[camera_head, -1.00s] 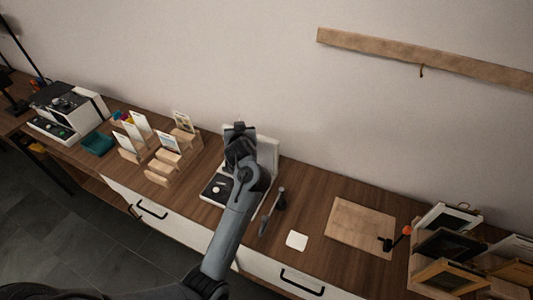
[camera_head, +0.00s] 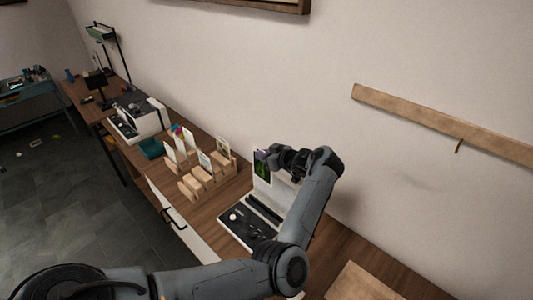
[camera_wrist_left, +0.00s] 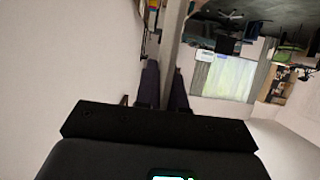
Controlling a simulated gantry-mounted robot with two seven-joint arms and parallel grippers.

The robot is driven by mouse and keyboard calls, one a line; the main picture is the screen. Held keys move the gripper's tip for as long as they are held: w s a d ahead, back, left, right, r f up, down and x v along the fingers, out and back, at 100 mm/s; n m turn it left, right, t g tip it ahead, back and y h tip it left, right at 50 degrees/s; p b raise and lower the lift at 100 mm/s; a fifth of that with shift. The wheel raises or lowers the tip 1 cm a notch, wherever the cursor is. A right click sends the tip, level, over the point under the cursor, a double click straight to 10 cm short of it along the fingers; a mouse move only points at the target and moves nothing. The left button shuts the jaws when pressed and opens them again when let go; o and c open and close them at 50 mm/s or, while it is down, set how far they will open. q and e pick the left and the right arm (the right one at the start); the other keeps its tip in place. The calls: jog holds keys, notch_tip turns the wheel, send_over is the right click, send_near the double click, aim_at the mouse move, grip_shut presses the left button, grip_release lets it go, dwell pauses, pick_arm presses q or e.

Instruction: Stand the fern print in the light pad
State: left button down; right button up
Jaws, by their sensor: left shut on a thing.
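The fern print (camera_head: 262,164) is a small dark card with green on it, in front of the wall in the head view. My left gripper (camera_head: 278,160) is shut on it and holds it upright, over the top of the light pad. In the left wrist view the print (camera_wrist_left: 171,40) shows edge-on as a thin pale strip between the fingers (camera_wrist_left: 163,88). The light pad appears to be the white unit (camera_head: 262,183) with an upright back panel and a dark base. My arm hides its right side. I cannot tell if print and pad touch. My right gripper is out of view.
Wooden card stands (camera_head: 207,176) with several upright cards are left of the pad. A teal tray (camera_head: 151,149) and a white-and-black machine (camera_head: 138,118) are farther left. A wooden board (camera_head: 362,284) lies at lower right. A wooden rail (camera_head: 435,121) is on the wall.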

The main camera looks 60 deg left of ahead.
pick_arm(q)
notch_tip(320, 180, down, 16)
jog(key=b, duration=1.3)
jog(key=shift+r, duration=0.15)
jog(key=shift+d, duration=0.2)
dwell(0.7)
jog(key=shift+f, duration=0.25)
jog(key=shift+f+b, duration=0.8)
jog(key=shift+f, duration=0.45)
